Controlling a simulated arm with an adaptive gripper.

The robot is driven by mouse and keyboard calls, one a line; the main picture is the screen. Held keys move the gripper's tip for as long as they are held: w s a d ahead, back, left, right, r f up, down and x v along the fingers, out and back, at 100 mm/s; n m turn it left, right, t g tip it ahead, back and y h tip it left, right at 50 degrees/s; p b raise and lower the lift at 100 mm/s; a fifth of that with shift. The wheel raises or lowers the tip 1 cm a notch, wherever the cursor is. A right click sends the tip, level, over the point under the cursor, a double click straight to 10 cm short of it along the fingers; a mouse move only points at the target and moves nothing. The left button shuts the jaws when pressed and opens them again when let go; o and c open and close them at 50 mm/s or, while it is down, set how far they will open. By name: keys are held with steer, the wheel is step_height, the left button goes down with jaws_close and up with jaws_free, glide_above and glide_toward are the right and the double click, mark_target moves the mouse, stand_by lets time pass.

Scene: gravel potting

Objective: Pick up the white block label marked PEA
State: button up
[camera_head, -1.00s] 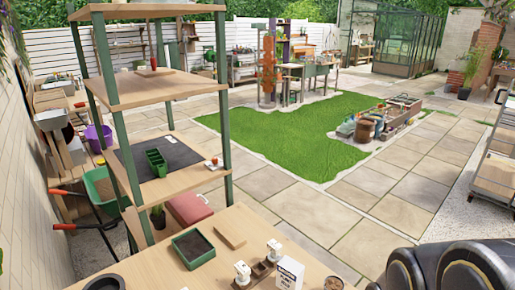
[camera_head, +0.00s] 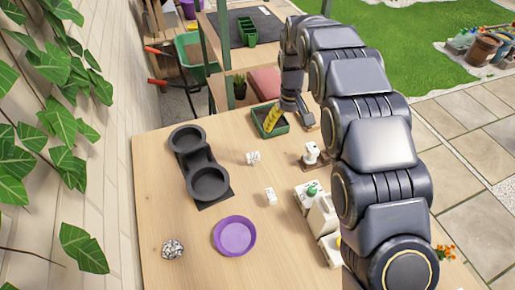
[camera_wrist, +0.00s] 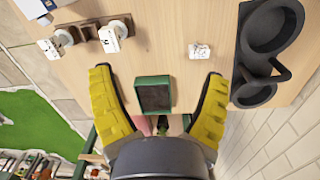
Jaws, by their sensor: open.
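Several white blocks are in view, and I cannot read PEA on any of them. In the head view one loose white block (camera_head: 253,157) lies mid-table, another white block (camera_head: 271,196) stands nearer, and a third white block (camera_head: 312,150) is on a wooden holder (camera_head: 318,163). In the wrist view a loose white block (camera_wrist: 200,51) lies ahead of the right finger, and two more (camera_wrist: 48,47) (camera_wrist: 110,40) sit at the wooden holder (camera_wrist: 90,28). My gripper (camera_wrist: 158,82) is open and empty, its yellow fingers apart above the table's far side near a green tray (camera_wrist: 153,94).
A black double-ring holder (camera_head: 203,170) stands left of the loose blocks. A purple saucer (camera_head: 234,236) and a bowl of gravel (camera_head: 172,249) lie nearer. A crate with a green-topped bottle (camera_head: 312,190) is right, partly behind my arm. Bare wood surrounds the loose blocks.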

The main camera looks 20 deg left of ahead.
steer(key=n, duration=0.2)
glide_above(253, 154)
steer(key=shift+y, duration=0.3)
steer(key=f, duration=0.8)
steer(key=shift+w+a+f, duration=0.15)
steer(key=shift+w+a, duration=0.05)
steer(key=shift+w, duration=0.2)
steer(key=f, duration=0.5)
steer(key=s+f, duration=0.1)
steer(key=f, duration=0.1)
steer(key=shift+d+f, duration=0.15)
steer(key=shift+f, duration=0.25)
steer(key=c, duration=1)
